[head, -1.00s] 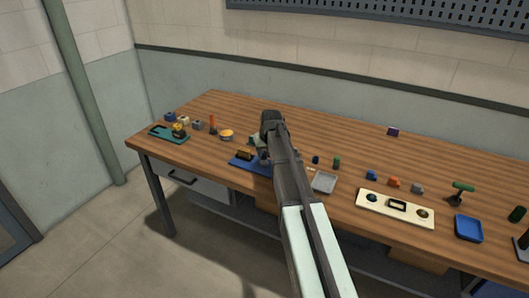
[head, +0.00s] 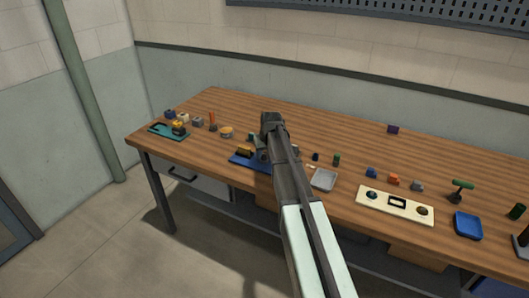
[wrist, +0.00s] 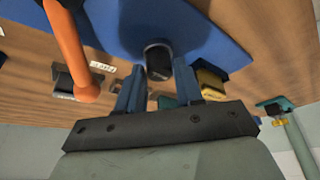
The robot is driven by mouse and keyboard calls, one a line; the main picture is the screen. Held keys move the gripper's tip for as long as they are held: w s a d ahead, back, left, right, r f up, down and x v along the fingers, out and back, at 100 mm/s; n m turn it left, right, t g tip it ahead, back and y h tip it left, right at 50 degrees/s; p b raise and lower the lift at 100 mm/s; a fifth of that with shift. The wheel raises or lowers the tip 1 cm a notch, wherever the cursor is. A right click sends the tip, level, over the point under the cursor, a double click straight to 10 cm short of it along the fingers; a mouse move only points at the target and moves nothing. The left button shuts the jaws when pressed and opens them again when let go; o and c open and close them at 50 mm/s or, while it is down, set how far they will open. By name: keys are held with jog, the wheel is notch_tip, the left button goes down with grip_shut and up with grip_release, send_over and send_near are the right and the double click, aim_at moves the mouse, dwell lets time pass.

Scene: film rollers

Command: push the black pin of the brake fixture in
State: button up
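The brake fixture's blue plate (wrist: 205,38) fills the top middle of the wrist view. Its near edge also shows in the head view (head: 240,161), left of my arm. The black pin (wrist: 158,58) stands on the plate, a dark round-ended stub. My gripper (wrist: 159,72) has its two blue fingers apart, one on each side of the pin, with a visible gap between them. I cannot tell whether either finger touches the pin or how deep it sits.
An orange bar (wrist: 68,48) rises close to the left finger in the wrist view. A black-and-yellow block (wrist: 211,84) lies right of the fingers. In the head view a grey tray (head: 323,179) and a cream panel (head: 380,212) stand right of my arm.

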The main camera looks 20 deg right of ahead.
jog(key=o, duration=0.3)
jog(key=v, duration=1.3)
jog(key=shift+s+r, duration=0.15)
jog(key=shift+r, duration=0.2)
jog(key=shift+a, duration=0.1)
